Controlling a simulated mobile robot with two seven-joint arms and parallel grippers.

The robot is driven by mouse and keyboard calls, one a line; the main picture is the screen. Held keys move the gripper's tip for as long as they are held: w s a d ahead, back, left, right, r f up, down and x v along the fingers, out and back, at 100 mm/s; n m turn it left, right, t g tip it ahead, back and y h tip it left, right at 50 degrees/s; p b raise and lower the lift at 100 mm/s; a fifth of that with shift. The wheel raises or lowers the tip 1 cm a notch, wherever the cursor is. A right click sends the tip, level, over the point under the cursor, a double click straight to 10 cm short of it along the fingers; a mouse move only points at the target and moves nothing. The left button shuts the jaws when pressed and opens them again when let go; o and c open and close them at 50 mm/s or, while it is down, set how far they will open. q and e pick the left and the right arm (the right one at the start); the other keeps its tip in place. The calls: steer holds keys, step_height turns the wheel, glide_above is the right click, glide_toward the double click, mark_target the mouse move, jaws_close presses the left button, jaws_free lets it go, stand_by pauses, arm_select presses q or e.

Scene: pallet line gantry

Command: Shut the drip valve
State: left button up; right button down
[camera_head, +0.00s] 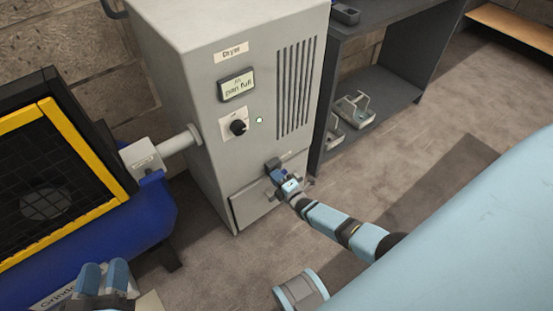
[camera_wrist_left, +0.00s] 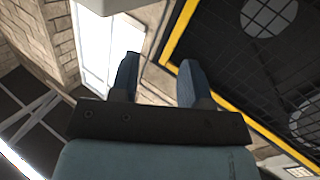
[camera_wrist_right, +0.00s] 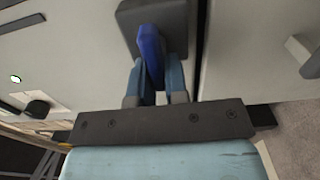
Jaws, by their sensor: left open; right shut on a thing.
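The drip valve's dark mounting block (camera_head: 273,164) is on the front of the grey dryer (camera_head: 205,80), just above the lower drawer or panel. In the right wrist view its blue lever (camera_wrist_right: 151,55) stands out from the dark block (camera_wrist_right: 130,18). My right gripper (camera_head: 289,185) is at the valve. Its two fingers (camera_wrist_right: 155,80) are shut on the blue lever, one on each side. In the head view the gripper largely hides the lever. My left gripper (camera_head: 103,275) is open and empty at the lower left; its spread fingers also show in the left wrist view (camera_wrist_left: 158,78).
The dryer's display (camera_head: 237,86) reads "pan full", with a black knob (camera_head: 238,127) below. A lower drawer (camera_head: 250,207) looks closed. A blue machine with a yellow-framed grille (camera_head: 55,185) stands at left. A dark shelf unit (camera_head: 375,92) stands at right. The right floor is open.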

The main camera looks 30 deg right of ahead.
steer(key=c, duration=1.1)
jaws_free()
steer(key=shift+w, duration=0.1)
arm_select(q)
steer(key=shift+f, duration=0.1)
arm_select(e)
steer(key=shift+s, duration=0.2)
arm_select(q)
step_height(320, 180, down, 6)
steer(key=s+a+g+y+p, duration=0.1)
steer(key=a+g+y+p, duration=0.1)
steer(key=a+g+p, duration=0.1)
steer(key=shift+s+y, duration=0.25)
steer(key=shift+y, duration=0.05)
arm_select(e)
steer(key=s, duration=0.9)
steer(key=s+d, duration=0.1)
steer(key=s, duration=0.3)
steer(key=shift+s, duration=0.2)
arm_select(q)
steer(key=shift+d+f, duration=0.1)
steer(key=shift+f, duration=0.05)
arm_select(e)
steer(key=shift+s, duration=0.1)
